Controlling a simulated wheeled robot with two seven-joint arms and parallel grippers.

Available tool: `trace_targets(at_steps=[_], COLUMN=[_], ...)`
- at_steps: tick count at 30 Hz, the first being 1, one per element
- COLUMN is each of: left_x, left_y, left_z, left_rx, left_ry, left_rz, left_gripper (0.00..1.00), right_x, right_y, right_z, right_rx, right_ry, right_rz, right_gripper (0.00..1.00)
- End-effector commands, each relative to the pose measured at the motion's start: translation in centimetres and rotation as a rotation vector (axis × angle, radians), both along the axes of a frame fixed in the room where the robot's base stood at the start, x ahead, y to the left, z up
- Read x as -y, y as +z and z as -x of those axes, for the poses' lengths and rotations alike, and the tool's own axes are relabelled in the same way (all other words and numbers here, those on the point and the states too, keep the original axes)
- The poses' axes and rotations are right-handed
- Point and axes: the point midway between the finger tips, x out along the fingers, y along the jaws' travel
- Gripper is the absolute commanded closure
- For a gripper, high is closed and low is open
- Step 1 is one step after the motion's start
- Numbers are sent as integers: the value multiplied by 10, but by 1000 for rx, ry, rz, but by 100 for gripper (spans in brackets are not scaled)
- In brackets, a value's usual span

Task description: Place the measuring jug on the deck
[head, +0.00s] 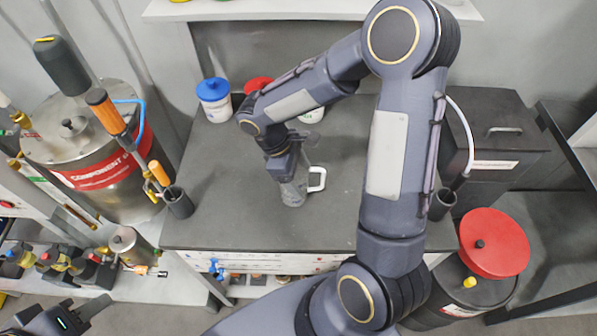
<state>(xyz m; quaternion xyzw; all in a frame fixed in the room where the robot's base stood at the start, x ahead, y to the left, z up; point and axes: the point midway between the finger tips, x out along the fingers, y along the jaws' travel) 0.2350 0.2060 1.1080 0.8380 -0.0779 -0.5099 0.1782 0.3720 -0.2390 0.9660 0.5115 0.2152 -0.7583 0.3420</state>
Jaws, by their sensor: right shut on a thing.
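The measuring jug (296,194) is a clear grey vessel with a white handle (317,180) on its right side. It is upright over the front middle of the dark grey deck (225,225). My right gripper (287,180) comes down from above and is shut on the jug, hiding part of its upper body. I cannot tell whether the jug's base touches the deck. My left gripper (62,318) is at the bottom left corner, away from the deck, partly cut off; its jaw opening is unclear.
A blue-lidded white tub (214,100) and a red-lidded tub (257,86) stand at the back of the deck. A dark box (495,135) is at the right. A steel component tank (80,145) is at the left. A red-topped drum (493,243) stands front right. The deck's front left is clear.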

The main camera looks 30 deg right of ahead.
Motion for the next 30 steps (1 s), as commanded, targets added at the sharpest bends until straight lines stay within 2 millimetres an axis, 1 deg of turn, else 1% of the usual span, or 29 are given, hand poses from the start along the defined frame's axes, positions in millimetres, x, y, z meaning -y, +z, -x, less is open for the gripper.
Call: trace_targets(at_steps=[5, 9, 10, 14, 23, 25, 26, 30], left_x=[0, 0, 0, 0, 0, 0, 0, 0], left_y=[0, -5, -3, -3, -1, 2, 0, -3], left_z=[0, 0, 0, 0, 0, 0, 0, 0], left_rx=[0, 0, 0, 0, 0, 0, 0, 0], left_ry=[0, 0, 0, 0, 0, 0, 0, 0], left_rz=[0, 0, 0, 0, 0, 0, 0, 0], left_gripper=[64, 64, 64, 64, 64, 64, 64, 64], right_x=[0, 0, 0, 0, 0, 0, -2, -9], right_y=[0, -5, -3, -3, -1, 4, 5, 26], right_z=[0, 0, 0, 0, 0, 0, -2, -8], right_rx=[1, 1, 1, 1, 1, 2, 4, 8], right_ry=[-1, -1, -1, -1, -1, -1, 0, 0], right_rz=[0, 0, 0, 0, 0, 0, -1, -1], right_gripper=[53, 53, 25, 8, 7, 7, 7, 7])
